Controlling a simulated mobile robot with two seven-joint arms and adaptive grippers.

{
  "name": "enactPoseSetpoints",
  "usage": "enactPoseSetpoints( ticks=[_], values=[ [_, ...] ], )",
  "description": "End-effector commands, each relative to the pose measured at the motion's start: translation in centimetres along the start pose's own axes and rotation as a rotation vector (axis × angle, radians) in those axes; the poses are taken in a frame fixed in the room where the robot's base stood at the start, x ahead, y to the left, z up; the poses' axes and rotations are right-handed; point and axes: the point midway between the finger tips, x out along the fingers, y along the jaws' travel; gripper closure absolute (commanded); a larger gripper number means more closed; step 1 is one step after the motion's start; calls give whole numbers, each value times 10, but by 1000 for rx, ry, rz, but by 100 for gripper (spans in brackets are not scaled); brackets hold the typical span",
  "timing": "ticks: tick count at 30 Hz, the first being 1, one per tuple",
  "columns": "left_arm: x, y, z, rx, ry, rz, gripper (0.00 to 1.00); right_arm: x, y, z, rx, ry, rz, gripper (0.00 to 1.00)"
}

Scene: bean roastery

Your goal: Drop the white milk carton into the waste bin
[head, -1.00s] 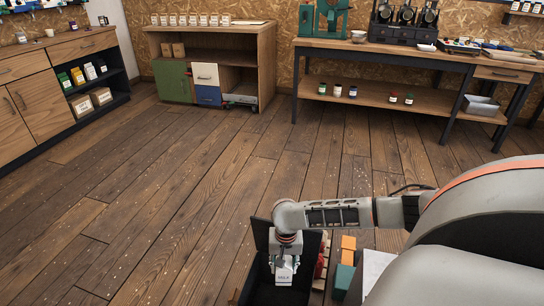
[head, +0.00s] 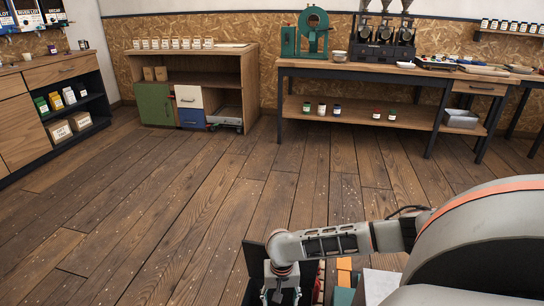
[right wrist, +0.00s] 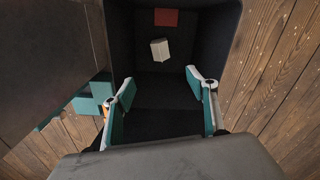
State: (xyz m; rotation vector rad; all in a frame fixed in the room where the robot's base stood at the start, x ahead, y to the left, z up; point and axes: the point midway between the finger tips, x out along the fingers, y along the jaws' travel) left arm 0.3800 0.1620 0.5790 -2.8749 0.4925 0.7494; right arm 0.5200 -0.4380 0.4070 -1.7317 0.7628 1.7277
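The waste bin is a dark open box in front of me; its raised dark side (head: 252,260) shows in the head view, and its inner wall (right wrist: 215,45) fills the middle of the right wrist view. The white milk carton (right wrist: 160,49) is inside the bin, small and tilted, clear of my fingers; whether it rests on the bottom or is still falling I cannot tell. My right gripper (right wrist: 160,80) is open and empty above the bin, its teal-padded fingers spread wide. It also shows in the head view (head: 281,286). My left gripper is out of view.
A red rectangle (right wrist: 166,17) shows inside the bin. Orange (head: 344,264) and teal (head: 344,296) blocks stand right of the bin. A workbench (head: 372,76), a low cabinet (head: 154,104) and a left counter (head: 26,130) line the walls. The wooden floor between is clear.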

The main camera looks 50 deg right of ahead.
Motion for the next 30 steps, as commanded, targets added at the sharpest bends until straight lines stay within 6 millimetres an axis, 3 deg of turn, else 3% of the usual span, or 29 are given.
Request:
enactPoseSetpoints(
  ticks=[8, 21, 30],
  values=[
    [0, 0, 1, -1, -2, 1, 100, -10, 0, -1, 1, 1, -1, 42],
    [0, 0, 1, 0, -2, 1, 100, -93, 0, -1, -2, 3, -1, 42],
    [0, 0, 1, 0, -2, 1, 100, -119, 0, 0, 0, 0, 0, 42]
  ],
)
